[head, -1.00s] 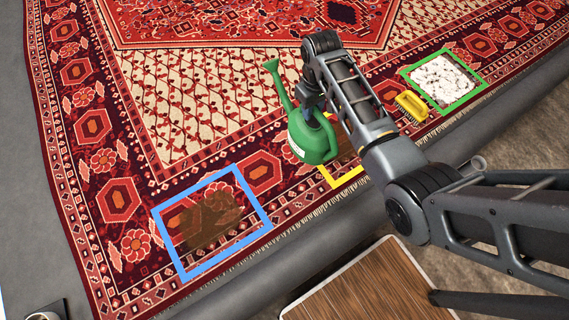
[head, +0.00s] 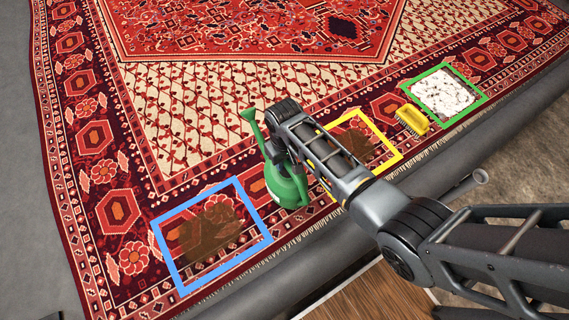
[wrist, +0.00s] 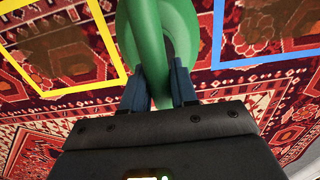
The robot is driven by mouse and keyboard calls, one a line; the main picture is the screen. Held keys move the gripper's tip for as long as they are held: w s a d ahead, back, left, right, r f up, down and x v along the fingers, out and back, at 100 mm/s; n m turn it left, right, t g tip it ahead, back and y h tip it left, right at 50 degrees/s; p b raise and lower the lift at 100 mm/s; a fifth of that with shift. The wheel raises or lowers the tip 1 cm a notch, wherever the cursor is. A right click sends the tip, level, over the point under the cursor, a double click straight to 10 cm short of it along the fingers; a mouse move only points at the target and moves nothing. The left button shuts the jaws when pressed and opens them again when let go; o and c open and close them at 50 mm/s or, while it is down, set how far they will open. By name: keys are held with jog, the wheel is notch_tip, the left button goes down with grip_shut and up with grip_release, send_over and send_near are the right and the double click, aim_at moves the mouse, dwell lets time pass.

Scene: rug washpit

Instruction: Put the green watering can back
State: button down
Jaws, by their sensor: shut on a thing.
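The green watering can (head: 286,186) hangs from my gripper (head: 275,155) over the rug's near border, between the blue frame (head: 170,255) and the yellow frame (head: 388,165). Its spout points up and to the left. In the wrist view my gripper (wrist: 158,88) is shut on the can's green handle (wrist: 146,45), with a blue finger on each side. My arm hides part of the can in the head view. I cannot tell exactly how high the can is above the rug.
The patterned rug (head: 200,110) shows brown stains inside the blue and yellow frames. A green frame (head: 482,97) surrounds white foam (head: 445,92) at the right. A yellow brush (head: 412,119) lies beside it. A wooden surface (head: 375,295) stands at the near edge.

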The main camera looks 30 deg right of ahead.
jog(key=shift+f, duration=1.35)
jog(key=shift+f+b, duration=0.2)
jog(key=shift+b, duration=0.2)
jog(key=c, duration=0.9)
grip_release()
notch_tip(320, 180, up, 12)
jog(key=p, duration=0.2)
jog(key=shift+r+p, duration=0.15)
jog(key=shift+p, duration=0.2)
